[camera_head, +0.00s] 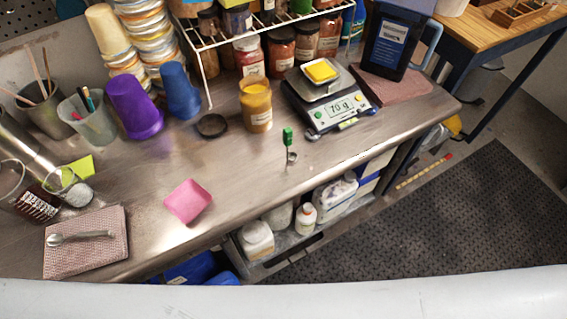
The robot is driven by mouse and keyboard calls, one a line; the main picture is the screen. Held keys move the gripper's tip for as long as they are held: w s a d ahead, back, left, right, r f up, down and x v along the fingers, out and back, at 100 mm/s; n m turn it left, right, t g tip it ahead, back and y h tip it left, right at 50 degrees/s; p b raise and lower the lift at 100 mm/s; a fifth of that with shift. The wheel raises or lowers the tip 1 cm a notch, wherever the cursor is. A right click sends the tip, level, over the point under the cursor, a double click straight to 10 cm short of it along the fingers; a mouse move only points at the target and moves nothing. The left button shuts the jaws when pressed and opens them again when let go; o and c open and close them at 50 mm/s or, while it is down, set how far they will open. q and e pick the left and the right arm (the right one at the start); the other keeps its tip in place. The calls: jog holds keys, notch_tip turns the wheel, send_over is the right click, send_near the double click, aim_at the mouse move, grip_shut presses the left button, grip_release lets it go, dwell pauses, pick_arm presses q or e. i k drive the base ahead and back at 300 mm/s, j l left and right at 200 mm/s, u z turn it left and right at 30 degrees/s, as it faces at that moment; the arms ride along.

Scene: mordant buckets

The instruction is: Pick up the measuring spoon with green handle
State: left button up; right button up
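A measuring spoon with a green handle (288,137) lies on the steel counter (250,185), right of the middle. Its green end points to the back and its small metal bowl (292,157) points to the front edge. It is just left of the digital scale and in front of the yellow jar. Nothing touches it. Neither of my grippers shows in this view.
A digital scale (322,110) with a yellow dish stands close right of the spoon. A yellow-filled jar (256,105) and a black lid (211,126) are behind it to the left. A pink tray (188,201) sits left. The counter in front of the spoon is clear.

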aim_at(292, 157)
jog(key=k+j+u, duration=0.15)
jog(key=k+u, duration=0.25)
jog(key=k+j+u, duration=0.35)
jog(key=k, duration=0.25)
